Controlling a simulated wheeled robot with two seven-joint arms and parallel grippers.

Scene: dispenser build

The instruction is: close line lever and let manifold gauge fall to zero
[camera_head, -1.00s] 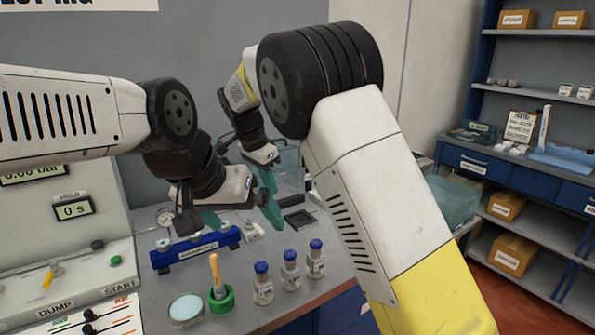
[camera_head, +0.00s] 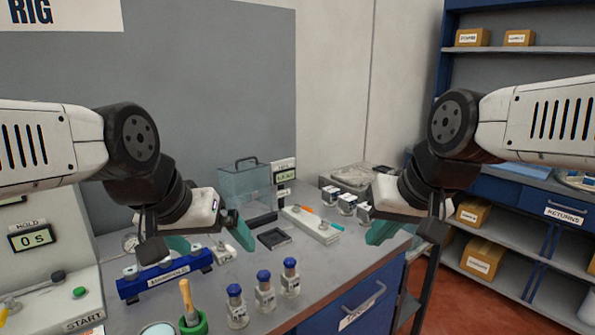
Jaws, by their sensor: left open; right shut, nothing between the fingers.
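The blue manifold (camera_head: 166,282) lies on the bench at left, with pale fittings along its top. My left gripper (camera_head: 212,241) is open and empty, above and behind the manifold. My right gripper (camera_head: 388,230) is shut and empty, over the bench's right end, far from the manifold.
A clear tank (camera_head: 245,190), a black tray (camera_head: 273,239) and a white strip (camera_head: 311,225) lie behind. Shelves (camera_head: 510,245) stand at right.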

